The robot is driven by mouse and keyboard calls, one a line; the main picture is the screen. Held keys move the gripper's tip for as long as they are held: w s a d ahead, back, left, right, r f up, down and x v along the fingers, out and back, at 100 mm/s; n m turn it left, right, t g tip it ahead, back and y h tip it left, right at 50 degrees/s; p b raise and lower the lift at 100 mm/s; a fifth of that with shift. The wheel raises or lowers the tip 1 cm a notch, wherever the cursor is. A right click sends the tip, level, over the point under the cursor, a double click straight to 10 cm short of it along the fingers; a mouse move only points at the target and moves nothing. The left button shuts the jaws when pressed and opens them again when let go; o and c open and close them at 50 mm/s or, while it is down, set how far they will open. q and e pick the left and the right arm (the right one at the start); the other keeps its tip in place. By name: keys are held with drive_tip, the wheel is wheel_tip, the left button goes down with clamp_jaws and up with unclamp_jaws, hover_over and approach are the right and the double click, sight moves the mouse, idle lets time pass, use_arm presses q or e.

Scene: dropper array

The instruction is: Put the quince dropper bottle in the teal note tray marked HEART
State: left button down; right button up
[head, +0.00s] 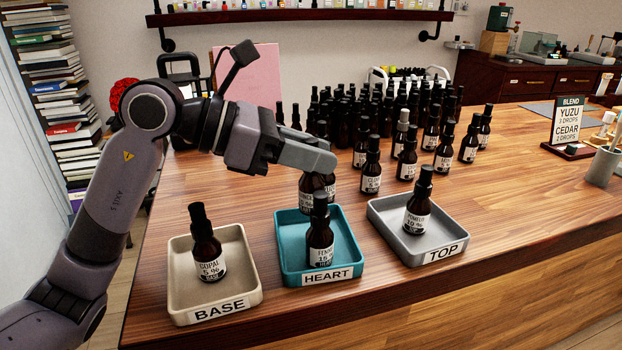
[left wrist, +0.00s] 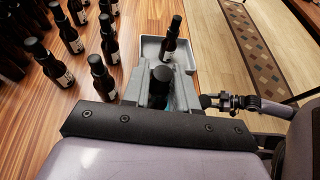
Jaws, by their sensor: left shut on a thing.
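My left gripper (head: 318,164) is shut on a dark amber dropper bottle (head: 306,196), held upright at the back part of the teal HEART tray (head: 288,262). The gripper hides its top, and its label is partly hidden and too small to read surely as quince. Whether its base touches the tray floor cannot be told. A bottle that seems labelled FENNEL (head: 320,240) stands in the tray, in front of the held one. In the left wrist view the held bottle's black cap (left wrist: 162,73) shows between the fingers (left wrist: 164,88). My right gripper is not in view.
The beige BASE tray (head: 182,300) on the left holds a COPAL bottle (head: 206,248). The grey TOP tray (head: 385,222) on the right holds another bottle (head: 418,208). Many dark bottles (head: 365,115) stand behind. The counter right of the trays is clear.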

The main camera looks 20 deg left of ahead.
sight(310, 177)
use_arm(q)
drive_tip(key=shift+f, duration=1.95)
drive_tip(key=shift+f+b, duration=0.2)
drive_tip(key=shift+b, duration=0.2)
drive_tip(key=c, duration=0.9)
unclamp_jaws()
drive_tip(key=shift+r, duration=0.1)
drive_tip(key=shift+r+p, duration=0.2)
drive_tip(key=shift+p, duration=0.15)
drive_tip(key=b+v, duration=0.1)
drive_tip(key=v, duration=1.1)
drive_tip(key=shift+f, duration=0.1)
